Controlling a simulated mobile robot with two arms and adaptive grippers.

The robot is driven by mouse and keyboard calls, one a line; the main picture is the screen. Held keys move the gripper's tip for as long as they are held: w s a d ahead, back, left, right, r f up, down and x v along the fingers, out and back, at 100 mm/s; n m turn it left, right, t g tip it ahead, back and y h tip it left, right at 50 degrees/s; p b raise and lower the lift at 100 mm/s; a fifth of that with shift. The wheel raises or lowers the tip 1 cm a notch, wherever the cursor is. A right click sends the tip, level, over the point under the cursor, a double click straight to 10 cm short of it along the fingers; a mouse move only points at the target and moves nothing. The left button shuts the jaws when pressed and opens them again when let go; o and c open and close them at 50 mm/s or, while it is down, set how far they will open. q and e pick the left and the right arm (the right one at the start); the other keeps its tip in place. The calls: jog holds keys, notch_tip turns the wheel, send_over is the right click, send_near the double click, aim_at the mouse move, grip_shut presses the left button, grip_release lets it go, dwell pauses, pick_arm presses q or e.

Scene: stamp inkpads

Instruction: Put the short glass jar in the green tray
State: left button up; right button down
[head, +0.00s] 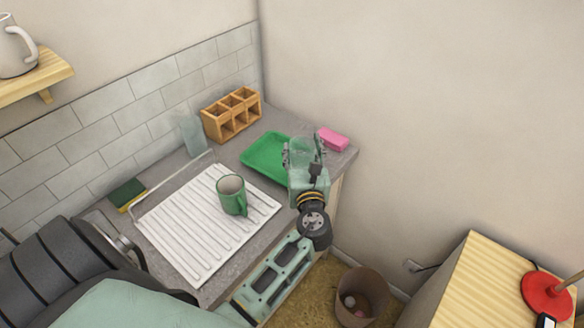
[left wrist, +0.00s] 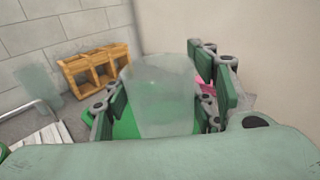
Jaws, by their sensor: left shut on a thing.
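The short glass jar (head: 303,150) is clear and faint. My left gripper (head: 304,160) is shut on it, and the jar also shows between the fingers in the left wrist view (left wrist: 160,95). The green tray (head: 262,152) lies on the counter, with its right part hidden behind the jar and gripper. In the left wrist view the tray (left wrist: 126,127) shows below and behind the jar. The jar appears over the tray's right side; I cannot tell its height above it. My right gripper is not in view.
A green mug (head: 231,195) stands on the white drainboard (head: 180,235). A green-yellow sponge (head: 127,193) lies at the left.

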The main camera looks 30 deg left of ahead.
aim_at(293, 162)
pick_arm(q)
jog(key=a+f, duration=0.1)
jog(key=a+f+b, duration=0.1)
jog(key=a, duration=0.1)
jog(key=shift+w, duration=0.2)
notch_tip(293, 162, down, 4)
jog(key=b, duration=0.4)
jog(key=shift+r, duration=0.1)
jog(key=o, duration=1.4)
jog(key=shift+s, duration=0.1)
jog(key=shift+o, duration=0.2)
jog(key=b+v, duration=0.2)
jog(key=v, duration=1)
